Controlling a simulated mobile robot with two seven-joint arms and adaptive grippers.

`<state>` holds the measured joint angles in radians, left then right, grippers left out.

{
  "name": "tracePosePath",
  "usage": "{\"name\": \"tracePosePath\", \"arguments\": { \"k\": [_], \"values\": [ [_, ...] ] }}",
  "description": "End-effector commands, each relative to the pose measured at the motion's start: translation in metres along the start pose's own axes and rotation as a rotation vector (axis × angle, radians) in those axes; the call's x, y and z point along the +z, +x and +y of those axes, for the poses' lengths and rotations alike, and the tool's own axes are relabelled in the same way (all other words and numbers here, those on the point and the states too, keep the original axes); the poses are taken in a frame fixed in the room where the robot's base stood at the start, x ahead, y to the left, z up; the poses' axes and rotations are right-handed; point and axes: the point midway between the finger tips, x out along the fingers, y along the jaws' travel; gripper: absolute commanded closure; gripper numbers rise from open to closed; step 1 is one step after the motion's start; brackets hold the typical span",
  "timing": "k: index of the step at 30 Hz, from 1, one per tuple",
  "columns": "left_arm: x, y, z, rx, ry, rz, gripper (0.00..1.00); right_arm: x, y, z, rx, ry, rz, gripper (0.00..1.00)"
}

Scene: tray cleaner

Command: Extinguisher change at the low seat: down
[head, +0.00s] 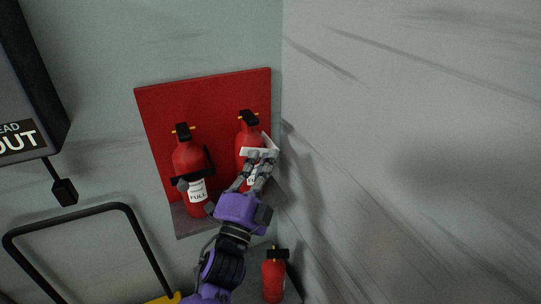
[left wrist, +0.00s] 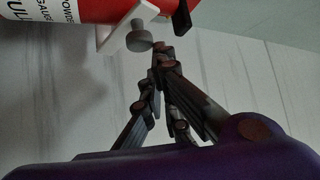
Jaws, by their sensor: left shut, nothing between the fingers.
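Two red extinguishers with white FULL labels stand side by side at the red backboard (head: 220,95) in the head view: the left one (head: 188,158) and the right one (head: 246,136). A third red extinguisher (head: 273,278) stands lower, near the bottom edge. My left gripper (head: 262,155) is in front of the right extinguisher and hides part of it and its label. In the left wrist view the fingers (left wrist: 162,50) are shut and empty, close to a grey knob (left wrist: 139,40) on a white bracket (left wrist: 115,32) beside a labelled red extinguisher (left wrist: 95,10). Contact cannot be told. My right gripper is out of view.
A grey wall (head: 420,150) stands close on the right, meeting the back wall at a corner. A black tubular frame (head: 75,215) with yellow at its foot and a dark box (head: 25,90) with white lettering are on the left.

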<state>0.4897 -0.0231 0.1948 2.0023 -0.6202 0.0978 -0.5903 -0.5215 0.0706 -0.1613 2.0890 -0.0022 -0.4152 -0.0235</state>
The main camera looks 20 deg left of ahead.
Motion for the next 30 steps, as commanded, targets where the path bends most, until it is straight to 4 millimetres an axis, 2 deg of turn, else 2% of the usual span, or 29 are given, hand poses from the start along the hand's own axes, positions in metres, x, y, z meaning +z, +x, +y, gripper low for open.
{"name": "tracePosePath", "arguments": {
  "k": [12, 30],
  "values": [
    [0.011, -0.013, 0.012, 0.001, -0.001, -0.001, 1.0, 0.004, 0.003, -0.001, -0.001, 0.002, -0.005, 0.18],
    [0.013, -0.015, 0.014, 0.0, -0.001, 0.0, 1.0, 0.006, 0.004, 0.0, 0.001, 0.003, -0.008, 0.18]
  ]
}}
